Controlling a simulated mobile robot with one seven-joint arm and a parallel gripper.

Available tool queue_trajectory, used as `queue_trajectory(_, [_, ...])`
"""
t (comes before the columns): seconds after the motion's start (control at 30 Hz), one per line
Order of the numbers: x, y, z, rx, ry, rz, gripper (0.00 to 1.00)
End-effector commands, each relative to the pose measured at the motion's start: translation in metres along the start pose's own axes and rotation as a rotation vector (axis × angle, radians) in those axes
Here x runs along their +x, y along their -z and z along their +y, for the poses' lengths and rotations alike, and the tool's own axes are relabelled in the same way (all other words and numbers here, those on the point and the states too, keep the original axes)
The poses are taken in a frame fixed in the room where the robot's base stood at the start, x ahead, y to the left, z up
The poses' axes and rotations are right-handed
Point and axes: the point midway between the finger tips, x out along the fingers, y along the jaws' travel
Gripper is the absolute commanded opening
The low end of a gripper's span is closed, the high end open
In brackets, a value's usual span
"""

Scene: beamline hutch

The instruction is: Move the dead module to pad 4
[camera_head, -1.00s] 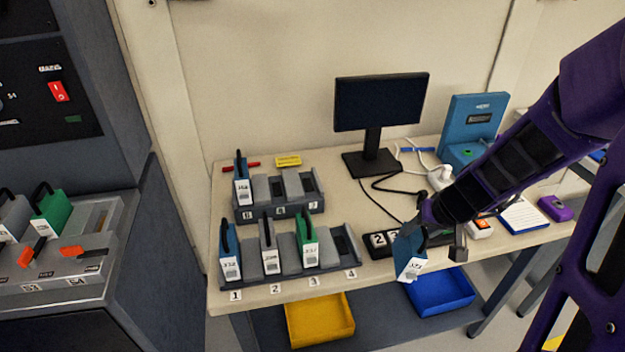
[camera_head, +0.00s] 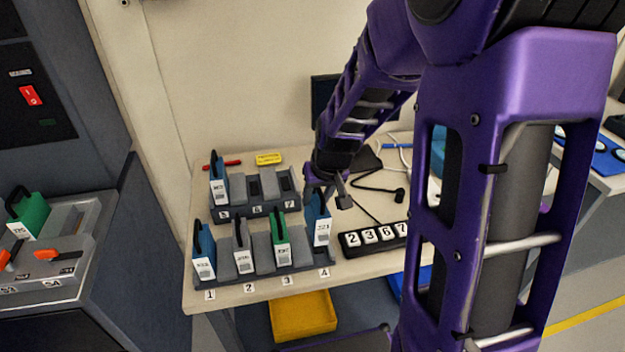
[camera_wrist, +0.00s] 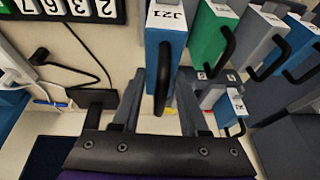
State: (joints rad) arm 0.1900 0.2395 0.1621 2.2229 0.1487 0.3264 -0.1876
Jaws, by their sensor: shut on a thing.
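My gripper (camera_head: 322,192) is shut on a blue module (camera_head: 319,226) with a white label, holding it upright by its black handle. In the wrist view, this blue module (camera_wrist: 166,48) and its handle are between the fingers (camera_wrist: 160,108). The module is over the place marked 4 (camera_head: 324,272), at the right end of the front rack (camera_head: 262,276). Its lower edge looks higher than its neighbours' edges; I cannot tell whether it touches the rack.
The front rack also holds a blue module (camera_head: 203,252) at 1, a grey one (camera_head: 243,252) at 2 and a green one (camera_head: 280,246) at 3. Another blue module (camera_head: 218,185) stands in the back rack. A number-tile strip (camera_head: 372,240) lies close on the right.

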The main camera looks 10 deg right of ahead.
Motion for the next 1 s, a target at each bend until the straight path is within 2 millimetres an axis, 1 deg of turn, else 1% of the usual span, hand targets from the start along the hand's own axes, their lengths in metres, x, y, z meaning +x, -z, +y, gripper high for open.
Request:
queue_trajectory(0.03, [-0.006,0.006,-0.001,-0.003,-0.015,0.008,0.00])
queue_trajectory(0.17, [-0.012,0.016,-0.001,0.002,-0.048,0.022,0.00])
queue_trajectory(0.37, [-0.011,0.019,0.000,0.006,-0.065,0.030,0.00])
queue_trajectory(0.57, [-0.001,0.014,0.001,0.007,-0.064,0.030,0.00])
queue_trajectory(1.0, [0.040,-0.001,0.004,0.007,-0.064,0.029,0.00])
